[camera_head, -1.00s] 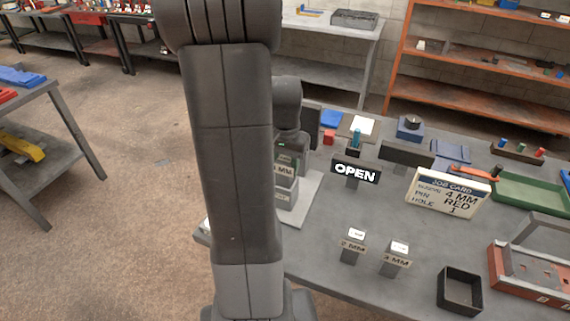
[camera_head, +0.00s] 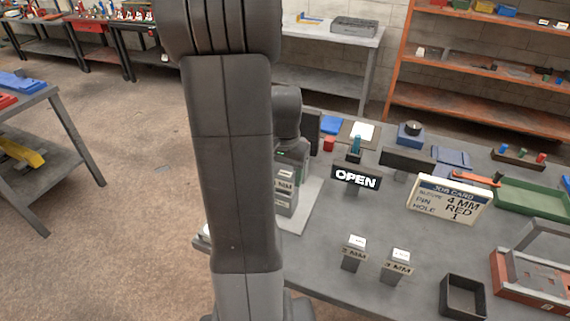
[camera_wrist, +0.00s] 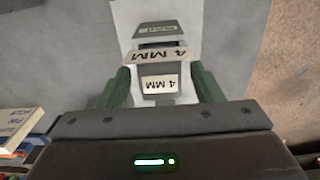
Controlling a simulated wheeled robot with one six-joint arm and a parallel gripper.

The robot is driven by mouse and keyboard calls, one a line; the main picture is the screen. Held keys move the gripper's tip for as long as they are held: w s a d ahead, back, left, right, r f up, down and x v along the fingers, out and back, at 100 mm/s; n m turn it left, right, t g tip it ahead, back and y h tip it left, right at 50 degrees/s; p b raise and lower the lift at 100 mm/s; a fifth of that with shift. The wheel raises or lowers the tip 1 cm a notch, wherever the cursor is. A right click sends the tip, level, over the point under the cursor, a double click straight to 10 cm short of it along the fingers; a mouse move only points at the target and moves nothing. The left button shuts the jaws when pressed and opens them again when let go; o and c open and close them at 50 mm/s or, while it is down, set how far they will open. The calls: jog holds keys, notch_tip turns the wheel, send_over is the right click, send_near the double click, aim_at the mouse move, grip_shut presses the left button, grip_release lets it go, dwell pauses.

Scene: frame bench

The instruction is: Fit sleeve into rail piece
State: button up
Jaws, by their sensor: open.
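A grey block with a white 4 MM label (camera_wrist: 159,84) lies between my fingers in the wrist view and looks like the sleeve. A wider 4 MM plate (camera_wrist: 146,56) adjoins it. Just beyond is a dark grey piece with an upside-down label (camera_wrist: 160,29), perhaps the rail piece. Whether the sleeve is seated in it cannot be told. My gripper (camera_wrist: 160,72) is open, with a green finger on either side of the block and gaps visible. In the head view, my arm partly hides these pieces (camera_head: 285,188).
Two posts marked 2 MM (camera_head: 353,254) and 3 MM (camera_head: 397,267) stand at the front beside an empty black bin (camera_head: 463,297). An OPEN sign (camera_head: 356,178) and a job card (camera_head: 448,200) reading 4 MM, RED, 1 stand behind. Bench between them is clear.

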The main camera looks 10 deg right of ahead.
notch_tip(320, 180, up, 13)
dwell(0.4)
notch_tip(320, 180, down, 13)
jog(key=shift+f, duration=0.2)
jog(key=shift+r, duration=0.4)
dwell(0.4)
